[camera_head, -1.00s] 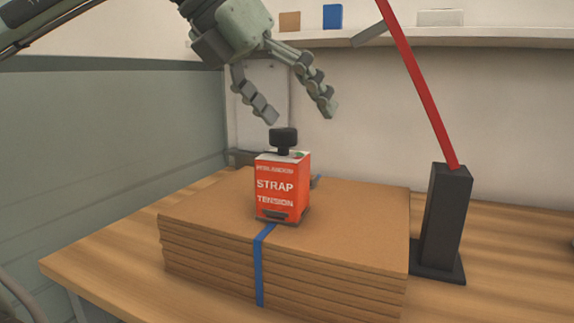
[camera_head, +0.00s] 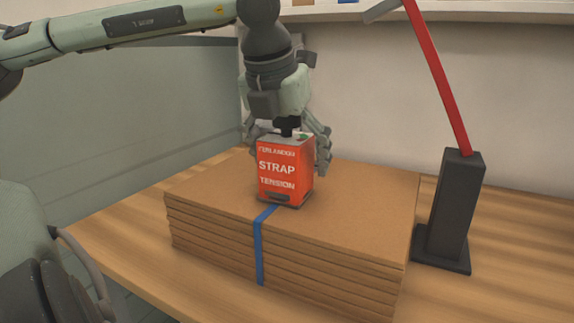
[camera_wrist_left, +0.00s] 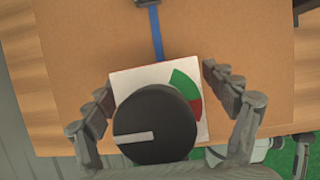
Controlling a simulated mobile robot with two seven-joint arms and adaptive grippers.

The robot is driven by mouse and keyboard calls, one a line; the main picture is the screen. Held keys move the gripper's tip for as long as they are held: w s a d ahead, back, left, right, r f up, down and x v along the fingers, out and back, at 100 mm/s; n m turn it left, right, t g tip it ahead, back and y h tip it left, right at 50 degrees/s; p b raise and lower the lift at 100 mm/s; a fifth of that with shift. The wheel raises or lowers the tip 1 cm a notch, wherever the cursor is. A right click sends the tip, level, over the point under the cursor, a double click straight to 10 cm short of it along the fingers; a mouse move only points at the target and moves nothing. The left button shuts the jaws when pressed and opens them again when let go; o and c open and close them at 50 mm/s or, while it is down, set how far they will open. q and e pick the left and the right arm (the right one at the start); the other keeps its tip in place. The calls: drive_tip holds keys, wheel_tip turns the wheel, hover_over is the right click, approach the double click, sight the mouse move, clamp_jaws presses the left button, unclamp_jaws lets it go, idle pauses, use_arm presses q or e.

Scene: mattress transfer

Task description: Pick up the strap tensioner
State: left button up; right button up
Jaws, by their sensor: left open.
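The strap tensioner (camera_head: 285,175) is an orange-red box with white lettering and a black knob on top. It stands upright on a stack of brown boards (camera_head: 350,205), by the blue strap (camera_head: 259,245). My left gripper (camera_head: 292,150) points down over it, fingers spread to either side. In the left wrist view the tensioner's pale top (camera_wrist_left: 140,75), with a green and red dial mark and the round black knob (camera_wrist_left: 155,125), lies between the open fingers of my left gripper (camera_wrist_left: 160,105). I cannot tell whether the fingers touch it.
A black post (camera_head: 450,205) with a slanted red bar (camera_head: 437,75) stands right of the stack. The boards lie on a wooden table (camera_head: 520,240). A shelf (camera_head: 450,12) runs along the back wall. The stack's top is otherwise clear.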

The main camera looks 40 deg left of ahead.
use_arm(q)
drive_tip(key=shift+f, duration=0.2)
drive_tip(key=c, duration=1.8)
drive_tip(key=shift+w+r, duration=0.1)
clamp_jaws()
